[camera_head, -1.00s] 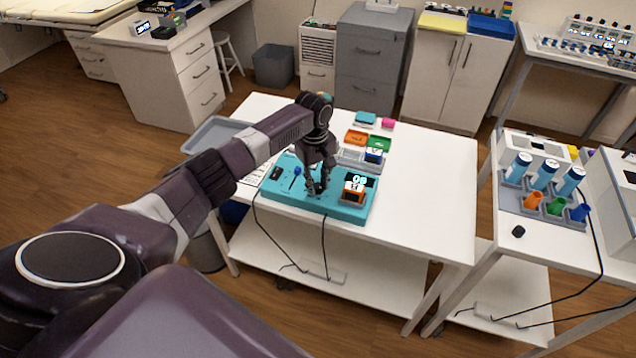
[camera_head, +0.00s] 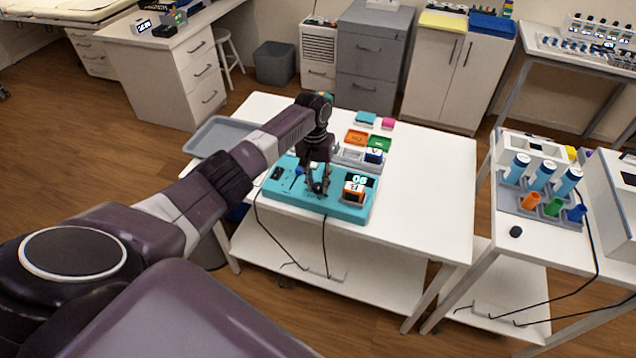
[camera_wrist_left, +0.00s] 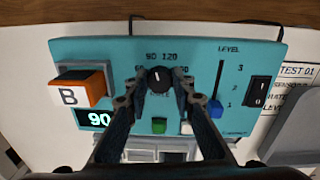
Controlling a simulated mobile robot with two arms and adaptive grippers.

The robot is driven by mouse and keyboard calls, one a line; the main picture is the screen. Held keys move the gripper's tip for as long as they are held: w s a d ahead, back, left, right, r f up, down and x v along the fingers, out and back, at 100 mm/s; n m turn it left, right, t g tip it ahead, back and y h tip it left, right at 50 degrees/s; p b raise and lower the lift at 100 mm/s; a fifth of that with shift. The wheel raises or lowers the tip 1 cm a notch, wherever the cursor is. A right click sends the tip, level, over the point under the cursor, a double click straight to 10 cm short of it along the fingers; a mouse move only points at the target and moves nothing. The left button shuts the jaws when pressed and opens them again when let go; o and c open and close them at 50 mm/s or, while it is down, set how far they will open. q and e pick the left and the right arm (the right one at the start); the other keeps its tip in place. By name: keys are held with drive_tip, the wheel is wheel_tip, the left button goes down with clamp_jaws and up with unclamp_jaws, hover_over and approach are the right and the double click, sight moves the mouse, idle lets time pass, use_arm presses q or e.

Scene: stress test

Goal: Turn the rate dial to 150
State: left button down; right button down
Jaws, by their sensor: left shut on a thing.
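The rate dial (camera_wrist_left: 159,79) is a black round knob on the teal console (camera_wrist_left: 110,52). Its white mark points roughly up, near the 90 and 120 labels; the 60 and 150 labels are partly covered by my fingers. The console display (camera_wrist_left: 97,118) reads 90. My left gripper (camera_wrist_left: 158,88) is shut on the dial, one finger on each side. My right gripper is not in view.
An orange block marked B (camera_wrist_left: 78,92) sits beside the display. A blue level slider (camera_wrist_left: 217,109), a black rocker switch (camera_wrist_left: 259,91) and a green button (camera_wrist_left: 159,125) are close to the fingers. A grey tray (camera_head: 217,136) and small coloured boxes stand on the table; its right side is clear.

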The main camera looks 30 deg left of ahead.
use_arm(q)
drive_tip(key=m, duration=0.3)
drive_tip(key=shift+w+m, duration=0.1)
drive_tip(key=shift+m, duration=0.3)
drive_tip(key=m+b, duration=0.1)
drive_tip(key=m, duration=0.3)
drive_tip(key=shift+a+m, duration=0.1)
drive_tip(key=shift+m, duration=0.2)
drive_tip(key=m+b, duration=0.1)
drive_tip(key=m, duration=0.3)
drive_tip(key=shift+w+r, duration=0.1)
drive_tip(key=shift+w, duration=0.05)
drive_tip(key=shift+m+g, duration=0.3)
drive_tip(key=shift+m, duration=1.9)
drive_tip(key=shift+w+r+b, duration=0.1)
drive_tip(key=shift+b, duration=0.2)
drive_tip(key=c, duration=1.9)
unclamp_jaws()
drive_tip(key=shift+c, duration=0.2)
drive_tip(key=o, duration=0.3)
